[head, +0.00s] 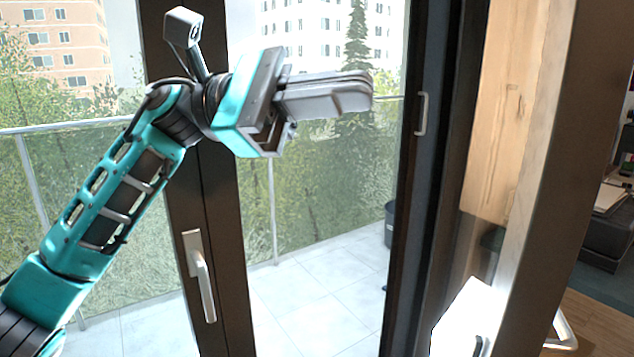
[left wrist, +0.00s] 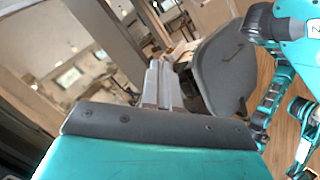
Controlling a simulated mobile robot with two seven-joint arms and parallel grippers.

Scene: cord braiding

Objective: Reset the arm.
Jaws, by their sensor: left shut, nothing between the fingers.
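My left gripper (head: 368,92) is raised in the upper middle of the head view, in front of the glass balcony door. Its grey fingers lie together, pointing right, and hold nothing. The fingers also show in the left wrist view (left wrist: 158,84), close together. My left arm comes up from the lower left. My right gripper is not clearly visible in either view. No cord shows in these frames.
A dark door frame (head: 213,230) with a silver handle (head: 203,278) stands behind my left arm. A wooden panel (head: 512,110) and a white box-like object (head: 463,322) are at the right. A dark grey chair (left wrist: 222,70) shows in the left wrist view.

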